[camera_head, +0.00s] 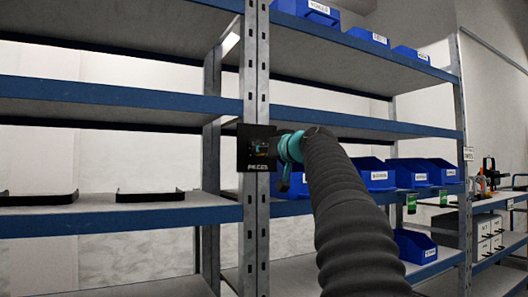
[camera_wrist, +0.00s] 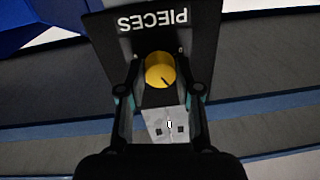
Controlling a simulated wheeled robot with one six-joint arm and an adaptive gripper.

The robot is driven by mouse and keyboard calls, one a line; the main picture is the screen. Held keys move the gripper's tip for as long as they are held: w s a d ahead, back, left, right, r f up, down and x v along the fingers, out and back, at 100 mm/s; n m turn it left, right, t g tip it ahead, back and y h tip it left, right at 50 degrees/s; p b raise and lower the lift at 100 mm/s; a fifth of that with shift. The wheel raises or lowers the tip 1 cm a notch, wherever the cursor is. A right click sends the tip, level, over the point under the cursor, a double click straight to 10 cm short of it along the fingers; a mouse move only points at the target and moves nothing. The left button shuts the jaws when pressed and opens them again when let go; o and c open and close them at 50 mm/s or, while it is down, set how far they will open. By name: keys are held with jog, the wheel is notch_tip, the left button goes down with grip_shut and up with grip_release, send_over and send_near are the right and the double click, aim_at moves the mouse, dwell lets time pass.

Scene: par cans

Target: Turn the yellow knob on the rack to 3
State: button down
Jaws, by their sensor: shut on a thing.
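The yellow knob (camera_wrist: 159,72) sits on a black panel (camera_wrist: 192,32) labelled PIECES, which appears upside down in the wrist view. A dark pointer line on the knob points down and slightly right in that picture. The dial numbers are too small or hidden to read. My gripper (camera_wrist: 160,80) is shut on the knob, one dark finger on each side. In the head view the panel (camera_head: 244,150) is fixed to a rack post, and my teal-ringed wrist and dark arm come to it from the right. The knob cannot be made out clearly there.
The rack has grey shelves with blue edges (camera_head: 120,218). Two black trays (camera_head: 150,196) lie on the left shelf. Blue bins (camera_head: 376,177) stand on the right shelf behind my arm. A grey post (camera_head: 256,240) runs directly below the panel.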

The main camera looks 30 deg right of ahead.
jog(key=m, duration=0.5)
jog(key=shift+m, duration=0.3)
dwell(0.4)
jog(key=c, duration=0.8)
grip_release()
jog(key=s, duration=1.2)
jog(key=shift+d+f, duration=0.25)
jog(key=shift+d, duration=0.15)
jog(key=shift+m, duration=0.3)
